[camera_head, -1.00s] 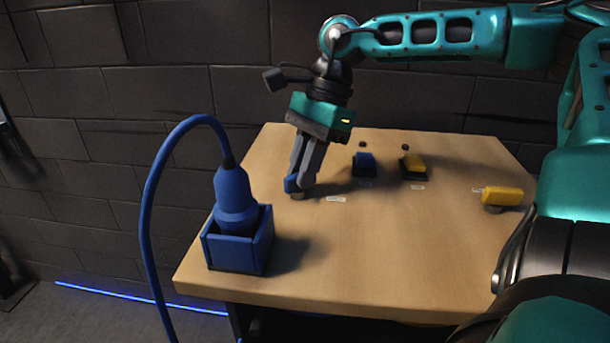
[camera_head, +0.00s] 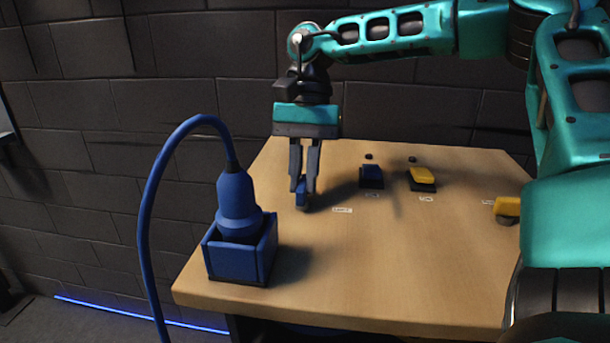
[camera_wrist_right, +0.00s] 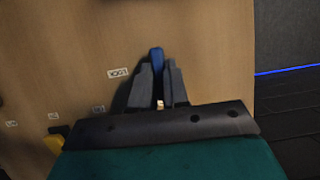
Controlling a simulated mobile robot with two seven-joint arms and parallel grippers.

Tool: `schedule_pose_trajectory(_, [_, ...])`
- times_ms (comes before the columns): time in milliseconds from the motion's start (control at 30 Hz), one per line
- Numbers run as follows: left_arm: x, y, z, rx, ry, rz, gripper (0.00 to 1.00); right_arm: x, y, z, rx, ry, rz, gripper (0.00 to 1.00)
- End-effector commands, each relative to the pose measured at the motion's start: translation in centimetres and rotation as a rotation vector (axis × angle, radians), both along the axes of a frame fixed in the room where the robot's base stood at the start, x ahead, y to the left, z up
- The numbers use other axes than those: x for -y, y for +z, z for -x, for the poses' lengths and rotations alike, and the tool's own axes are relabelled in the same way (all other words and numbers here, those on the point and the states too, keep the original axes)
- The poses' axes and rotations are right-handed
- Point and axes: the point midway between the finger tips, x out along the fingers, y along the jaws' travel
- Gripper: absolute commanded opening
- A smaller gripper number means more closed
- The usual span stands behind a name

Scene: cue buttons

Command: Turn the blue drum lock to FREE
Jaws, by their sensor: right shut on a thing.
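The blue drum lock (camera_head: 302,195) sits near the table's left side, behind the blue box. My right gripper (camera_head: 304,182) points straight down and is shut on its bar-shaped handle. In the right wrist view, the blue handle (camera_wrist_right: 157,58) shows as a narrow bar between the two fingers (camera_wrist_right: 158,85). A small white label (camera_head: 342,210) lies just right of the lock; its wording is too small to read surely. The fingers partly hide the lock. My left gripper is not in view.
A blue plug with a cable (camera_head: 237,200) stands in a blue box (camera_head: 240,262) at the front left. A blue switch (camera_head: 371,172), a yellow switch (camera_head: 422,175) and a yellow-handled knob (camera_head: 507,207) are to the right. The table's front middle is clear.

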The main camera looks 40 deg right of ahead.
Motion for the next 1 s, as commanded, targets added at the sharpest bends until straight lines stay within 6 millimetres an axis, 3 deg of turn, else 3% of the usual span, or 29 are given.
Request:
schedule_pose_trajectory(600, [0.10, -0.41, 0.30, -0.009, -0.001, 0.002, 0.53, -0.08, -0.51, 0.25, -0.013, 0.043, 0.000, 0.00])
schedule_pose_trajectory(633, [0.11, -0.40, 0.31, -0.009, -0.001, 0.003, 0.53, -0.07, -0.51, 0.25, -0.013, 0.042, 0.000, 0.18])
schedule_pose_trajectory(867, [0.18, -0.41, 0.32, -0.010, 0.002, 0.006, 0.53, -0.05, -0.34, 0.14, -0.009, 0.040, 0.001, 0.40])
schedule_pose_trajectory(1000, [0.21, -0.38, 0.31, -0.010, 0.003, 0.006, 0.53, -0.05, -0.21, 0.08, -0.005, 0.039, 0.000, 0.40])
